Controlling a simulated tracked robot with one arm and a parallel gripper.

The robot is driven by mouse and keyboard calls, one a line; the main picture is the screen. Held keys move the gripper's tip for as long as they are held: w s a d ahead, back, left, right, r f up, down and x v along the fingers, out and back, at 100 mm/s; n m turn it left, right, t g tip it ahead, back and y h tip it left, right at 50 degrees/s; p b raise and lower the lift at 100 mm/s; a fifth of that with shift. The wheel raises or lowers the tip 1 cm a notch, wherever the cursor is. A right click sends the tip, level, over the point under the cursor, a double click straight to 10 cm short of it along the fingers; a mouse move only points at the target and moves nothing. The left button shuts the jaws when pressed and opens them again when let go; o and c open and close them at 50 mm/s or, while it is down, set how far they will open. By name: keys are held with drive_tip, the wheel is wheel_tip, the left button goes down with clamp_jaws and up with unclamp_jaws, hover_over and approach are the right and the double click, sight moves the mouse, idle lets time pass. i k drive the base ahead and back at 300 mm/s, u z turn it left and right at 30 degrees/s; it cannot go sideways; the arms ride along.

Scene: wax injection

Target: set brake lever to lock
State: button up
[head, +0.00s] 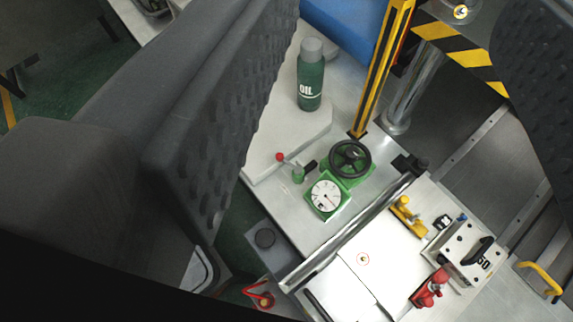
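A small lever with a red ball knob (280,156) sits on a green mount (298,175) on the grey machine plate, left of a black handwheel and above a white dial; it may be the brake lever. I see no label or lock mark on it. Its knob end points up and left, and a black grip-like end is on its right. My gripper (390,112) shows as two dark, ribbed fingers, the left one large and the right one at the upper right edge. They are wide apart with nothing held between them. The lever is beyond them, close to the left finger's edge in the picture.
A black handwheel (350,158), a white dial (326,196) and a green oil bottle (310,80) stand near the lever. A yellow-black post (382,65) rises behind. Yellow (407,215) and red (430,289) clamps sit lower right. A red handle (260,295) is at the bottom.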

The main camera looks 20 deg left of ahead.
sight(298, 170)
drive_tip(key=z, duration=0.7)
drive_tip(key=k, duration=0.75)
drive_tip(key=u, duration=0.55)
drive_tip(key=i, duration=1)
drive_tip(key=z, duration=0.1)
